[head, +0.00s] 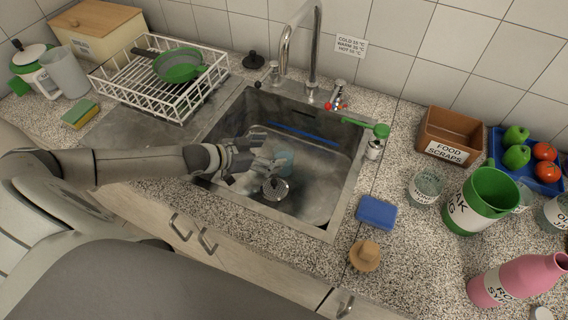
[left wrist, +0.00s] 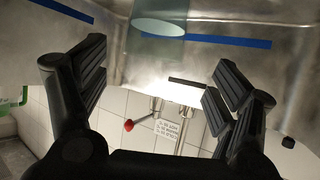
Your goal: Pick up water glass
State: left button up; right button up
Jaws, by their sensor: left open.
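A bluish, see-through glass (head: 284,161) stands in the sink, near the drain. It also shows in the left wrist view (left wrist: 156,45), at the top middle, beyond and between the fingers. My left gripper (head: 259,153) is over the sink, just left of this glass, with its fingers apart and pointing toward it. In the left wrist view the open fingers (left wrist: 160,72) have nothing between their pads. I cannot tell the exact gap to the glass. A clear glass (head: 426,186) also stands on the right counter. My right gripper is not in view.
The sink (head: 318,208) has a tall faucet (head: 316,50) at its back. A dish rack (head: 150,98) stands left. On the right are a blue sponge (head: 377,212), a green and white bucket (head: 484,200), a food scraps box (head: 447,135) and a pink bottle (head: 520,280).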

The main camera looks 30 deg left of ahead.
aim_at(292, 151)
pick_arm(q)
jog(key=shift+d+p+x, duration=0.15)
jog(key=shift+p+x, duration=0.15)
jog(key=shift+x, duration=1.05)
jog(key=shift+d+p+x, duration=0.15)
jog(key=shift+p+x, duration=0.15)
jog(key=shift+x, duration=1)
jog(key=shift+s, duration=0.2)
jog(key=c, duration=1.6)
jog(key=shift+r, duration=0.1)
jog(key=shift+c, duration=0.9)
